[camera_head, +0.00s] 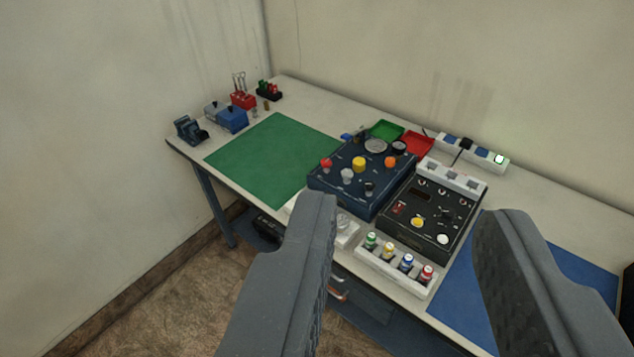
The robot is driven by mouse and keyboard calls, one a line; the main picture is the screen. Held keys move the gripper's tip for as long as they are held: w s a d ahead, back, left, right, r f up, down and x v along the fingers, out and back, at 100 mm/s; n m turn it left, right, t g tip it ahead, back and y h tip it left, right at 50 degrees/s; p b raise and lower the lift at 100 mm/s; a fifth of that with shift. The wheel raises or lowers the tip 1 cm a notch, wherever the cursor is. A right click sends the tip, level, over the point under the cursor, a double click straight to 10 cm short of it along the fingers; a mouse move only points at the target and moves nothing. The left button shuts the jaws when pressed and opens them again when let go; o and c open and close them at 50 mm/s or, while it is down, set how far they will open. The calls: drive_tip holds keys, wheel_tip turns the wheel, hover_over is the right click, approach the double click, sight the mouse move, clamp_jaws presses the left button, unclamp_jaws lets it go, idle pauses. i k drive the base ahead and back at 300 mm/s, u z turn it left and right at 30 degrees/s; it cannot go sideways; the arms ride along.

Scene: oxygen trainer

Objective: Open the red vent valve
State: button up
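A dark blue panel box (345,190) with several coloured knobs and a round gauge sits near the middle of the table. A small red knob (326,163) is at its left corner; it looks like the red vent valve, though no label can be read. An orange knob (390,161) and a yellow knob (359,164) are on the same panel. My gripper (408,222) is open and empty, its two fingers wide apart in the foreground. It is well back from the panel and touches nothing. The red knob's position, open or closed, cannot be told from here.
A black panel box (428,216) stands right of the blue one, with a white rack of coloured-capped bottles (392,268) in front. A green mat (272,158) lies bare on the left. A blue mat (458,293) is partly hidden by a finger. Walls stand behind and left.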

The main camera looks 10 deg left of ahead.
sight(326, 162)
drive_tip(key=u, duration=0.4)
drive_tip(key=i, duration=0.5)
drive_tip(key=u, duration=0.45)
drive_tip(key=i, duration=1.7)
drive_tip(key=z, duration=0.75)
